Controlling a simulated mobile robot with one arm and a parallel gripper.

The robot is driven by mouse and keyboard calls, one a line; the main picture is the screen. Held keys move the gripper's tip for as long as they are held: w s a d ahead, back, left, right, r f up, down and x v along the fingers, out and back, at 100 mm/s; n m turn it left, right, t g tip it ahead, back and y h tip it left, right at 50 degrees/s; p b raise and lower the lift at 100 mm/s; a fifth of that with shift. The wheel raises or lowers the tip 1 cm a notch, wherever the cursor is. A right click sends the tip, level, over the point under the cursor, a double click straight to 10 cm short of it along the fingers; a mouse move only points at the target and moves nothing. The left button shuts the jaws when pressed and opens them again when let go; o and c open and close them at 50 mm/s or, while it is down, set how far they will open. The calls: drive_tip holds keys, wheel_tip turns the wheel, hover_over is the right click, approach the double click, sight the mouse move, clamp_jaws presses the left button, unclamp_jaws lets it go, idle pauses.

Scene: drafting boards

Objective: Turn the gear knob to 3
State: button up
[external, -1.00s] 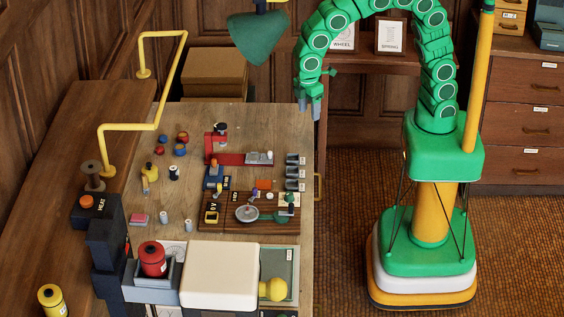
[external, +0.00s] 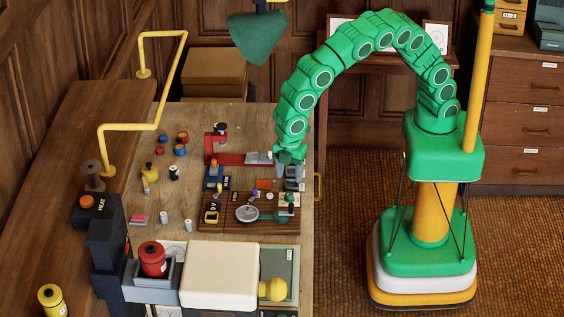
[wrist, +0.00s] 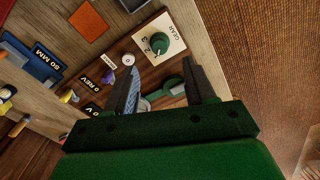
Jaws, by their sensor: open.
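The gear knob (wrist: 161,43) is round and green. It sits on a white plate (wrist: 176,26) marked GEAR with small numbers along one side. A light mark shows on the knob, but I cannot tell for sure which number it points to. My gripper (wrist: 160,62) is open and empty, its two dark fingers spread, with the knob showing just beyond the gap between the tips. In the external view my gripper (external: 290,178) hangs over the right edge of the bench, just behind the plate (external: 283,210), apart from the knob.
The wooden board (external: 235,226) also carries a round grey disc (external: 247,213) and a green arm. A red stand (external: 226,159) is to the left of my gripper. A green lamp (external: 258,37) hangs above.

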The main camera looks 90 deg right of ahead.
sight(289, 193)
wheel_tip(289, 193, down, 8)
drive_tip(key=shift+r, duration=0.2)
idle(0.3)
clamp_jaws()
